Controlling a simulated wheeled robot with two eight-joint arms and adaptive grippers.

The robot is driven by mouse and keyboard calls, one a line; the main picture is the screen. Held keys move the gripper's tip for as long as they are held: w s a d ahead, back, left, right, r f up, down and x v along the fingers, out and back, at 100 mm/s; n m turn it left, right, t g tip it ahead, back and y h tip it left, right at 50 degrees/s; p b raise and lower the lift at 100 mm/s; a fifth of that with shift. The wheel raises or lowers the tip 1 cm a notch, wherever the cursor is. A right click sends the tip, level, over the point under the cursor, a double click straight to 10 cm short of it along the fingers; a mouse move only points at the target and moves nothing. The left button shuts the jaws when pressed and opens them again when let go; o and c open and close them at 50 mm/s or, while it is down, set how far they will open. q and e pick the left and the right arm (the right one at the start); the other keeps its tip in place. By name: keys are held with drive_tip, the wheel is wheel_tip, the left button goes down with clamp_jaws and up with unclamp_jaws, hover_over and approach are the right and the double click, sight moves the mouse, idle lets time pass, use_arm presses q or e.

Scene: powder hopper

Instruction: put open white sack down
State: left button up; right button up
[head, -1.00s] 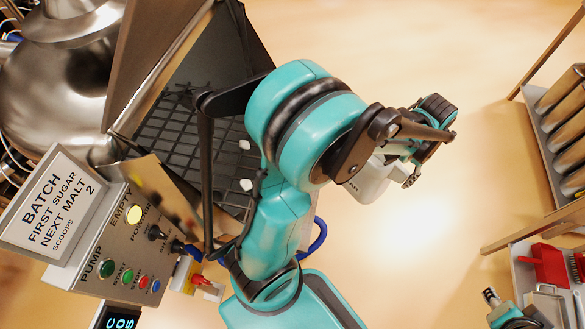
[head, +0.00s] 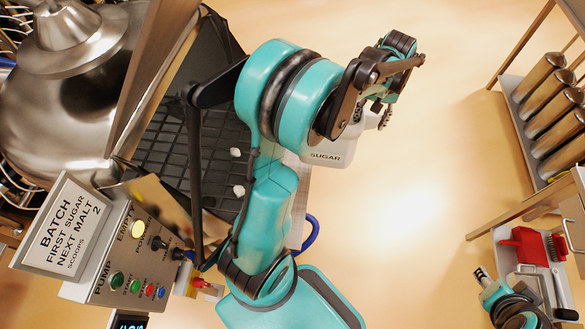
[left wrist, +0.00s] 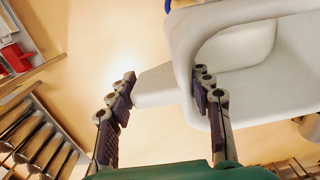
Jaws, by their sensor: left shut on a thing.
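My left gripper (head: 384,112) is shut on a white scoop-like vessel (head: 325,152) marked SUGAR, held in the air right of the hopper. In the left wrist view the fingers (left wrist: 165,86) are at the narrow white handle (left wrist: 155,88), and the hollow white body (left wrist: 245,90) spreads to the right. I see no open white sack in these frames. A teal and grey part of my right arm (head: 512,302) shows at the lower right; its fingers cannot be made out clearly.
A hopper with a dark grate (head: 190,145) stands at left; two white lumps (head: 239,190) lie on it. A control panel (head: 135,255) and a batch sign (head: 70,225) are below. A rack of metal cylinders (head: 545,115) and a red dustpan (head: 522,247) are at right. Floor between is clear.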

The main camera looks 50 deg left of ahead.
use_arm(q)
drive_tip(key=shift+a+r, duration=0.2)
drive_tip(key=shift+s+a+f+b, duration=0.65)
drive_tip(key=shift+s+a+f, duration=0.45)
drive_tip(key=shift+s+f, duration=0.6)
drive_tip(key=shift+s+a+f+b, duration=0.7)
drive_tip(key=shift+s+a+f, duration=0.6)
drive_tip(key=shift+f, duration=0.7)
drive_tip(key=shift+s+a+f+b, duration=0.65)
drive_tip(key=shift+s+a+f, duration=0.3)
drive_tip(key=shift+s+f, duration=0.85)
drive_tip(key=shift+f, duration=0.2)
drive_tip(key=o, duration=1.3)
drive_tip(key=shift+w, duration=0.1)
drive_tip(key=shift+c, duration=0.2)
drive_tip(key=shift+r, duration=0.1)
